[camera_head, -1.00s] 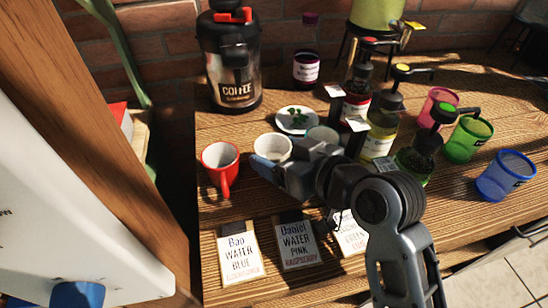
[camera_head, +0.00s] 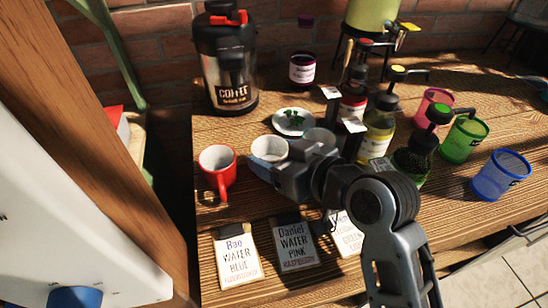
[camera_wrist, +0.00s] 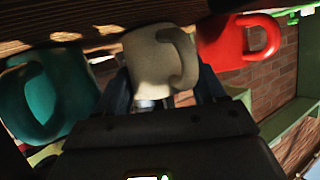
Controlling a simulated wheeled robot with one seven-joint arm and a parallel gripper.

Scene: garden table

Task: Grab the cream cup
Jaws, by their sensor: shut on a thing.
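The cream cup (camera_head: 268,150) stands on the wooden table between the red mug and another pale-looking cup. In the wrist view the cream cup (camera_wrist: 155,58) sits between my two fingers, its handle to the right. My gripper (camera_wrist: 164,88) is shut on it, with one dark finger at each side. In the head view my gripper (camera_head: 262,166) reaches the cup from the front right and hides its lower part. I cannot see clear space under the cup.
A red mug (camera_head: 217,170) is close on the left, and a teal cup (camera_wrist: 50,95) is close on the other side. Behind are a small plate (camera_head: 294,122) and a coffee dispenser (camera_head: 228,70). Pump bottles (camera_head: 378,130) crowd the right. Order cards (camera_head: 236,258) lie in front.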

